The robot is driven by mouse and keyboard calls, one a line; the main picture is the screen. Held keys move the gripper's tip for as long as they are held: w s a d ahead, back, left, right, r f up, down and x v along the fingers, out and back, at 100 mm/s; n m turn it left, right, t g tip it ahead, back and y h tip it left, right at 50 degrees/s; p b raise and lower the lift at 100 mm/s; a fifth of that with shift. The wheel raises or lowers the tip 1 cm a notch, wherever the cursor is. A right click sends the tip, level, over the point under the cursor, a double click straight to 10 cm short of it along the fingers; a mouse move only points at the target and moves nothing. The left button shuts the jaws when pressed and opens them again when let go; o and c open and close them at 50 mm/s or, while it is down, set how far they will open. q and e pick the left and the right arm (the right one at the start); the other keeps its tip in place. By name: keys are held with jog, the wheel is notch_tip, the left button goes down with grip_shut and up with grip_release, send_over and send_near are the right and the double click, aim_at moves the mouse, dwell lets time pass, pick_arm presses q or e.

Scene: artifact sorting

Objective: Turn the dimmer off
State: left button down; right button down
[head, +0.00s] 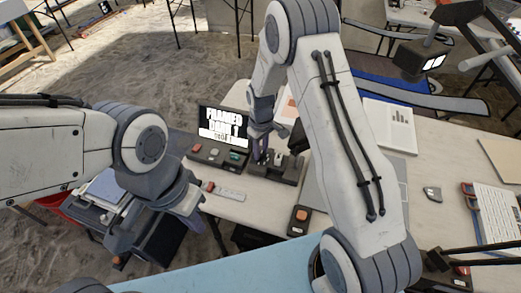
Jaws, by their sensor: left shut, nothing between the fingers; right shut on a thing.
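A dark control box (284,173) with small upright parts stands on the white table, and it looks like the dimmer. My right gripper (258,150) reaches down to it from above, its fingers shut on a small part at the box's left side. The fingers and arm hide some of that part, so its exact shape and setting cannot be told. My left gripper (196,214) is shut and empty, low at the table's left edge, apart from the box.
A screen with white lettering (223,124) stands behind a panel with coloured buttons (212,155). A white power strip (231,194) lies left of the box. A black box with an orange button (299,220) is nearer, beside my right arm. A lamp (422,60) hangs at right.

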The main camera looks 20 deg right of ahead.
aim_at(261, 153)
jog(key=shift+w+r, duration=0.1)
jog(key=shift+w, duration=0.05)
jog(key=c, duration=0.6)
grip_release()
jog(key=shift+r+b, duration=0.4)
jog(key=shift+r, duration=4.8)
